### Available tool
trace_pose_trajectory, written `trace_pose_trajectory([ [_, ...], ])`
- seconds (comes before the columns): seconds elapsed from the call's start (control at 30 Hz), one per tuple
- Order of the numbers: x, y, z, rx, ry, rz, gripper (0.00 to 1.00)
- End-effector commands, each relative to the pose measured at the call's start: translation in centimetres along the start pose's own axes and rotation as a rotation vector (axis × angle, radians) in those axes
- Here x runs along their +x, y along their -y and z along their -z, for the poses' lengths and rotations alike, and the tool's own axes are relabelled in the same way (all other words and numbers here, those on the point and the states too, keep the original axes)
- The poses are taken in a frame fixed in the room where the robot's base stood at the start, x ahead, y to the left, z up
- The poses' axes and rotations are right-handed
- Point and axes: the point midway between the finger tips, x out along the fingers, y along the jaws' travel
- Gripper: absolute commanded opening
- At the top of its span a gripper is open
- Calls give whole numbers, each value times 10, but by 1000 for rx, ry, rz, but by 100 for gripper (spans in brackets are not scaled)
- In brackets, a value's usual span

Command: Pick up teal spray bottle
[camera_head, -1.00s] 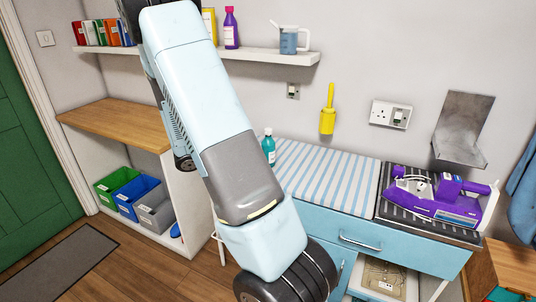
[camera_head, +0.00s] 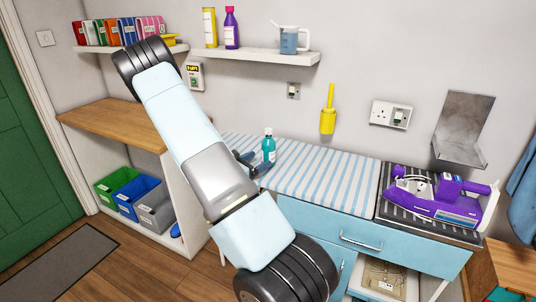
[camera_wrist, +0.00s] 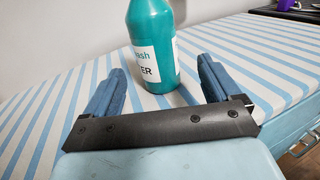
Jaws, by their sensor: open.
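The teal spray bottle (camera_head: 269,148) stands upright on the striped ironing surface (camera_head: 325,180), near its back left part. It has a white label. In the wrist view the bottle (camera_wrist: 152,30) stands just ahead of my gripper, between the lines of its two fingers; its top is cut off by the frame. My gripper (camera_wrist: 158,82) is open and empty, with blue fingers on either side of the bottle's near side. In the head view my gripper (camera_head: 252,163) is low beside the bottle, partly hidden by my arm.
A purple iron (camera_head: 435,200) rests on a dark ribbed mat at the right. A yellow brush holder (camera_head: 328,120) hangs on the wall behind. A shelf (camera_head: 260,55) above holds bottles and a jug (camera_head: 290,40). The striped surface right of the bottle is clear.

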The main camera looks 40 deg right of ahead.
Motion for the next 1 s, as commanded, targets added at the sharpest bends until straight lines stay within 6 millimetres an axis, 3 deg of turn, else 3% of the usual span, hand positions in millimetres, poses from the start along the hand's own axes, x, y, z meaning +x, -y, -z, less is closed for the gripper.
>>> trace_pose_trajectory([
  [0.13,23,1,0,0,0,3,90],
  [0.47,42,0,0,1,-1,2,90],
  [0.8,83,-3,-2,1,0,4,90],
  [1.0,89,-3,-2,1,0,2,90],
])
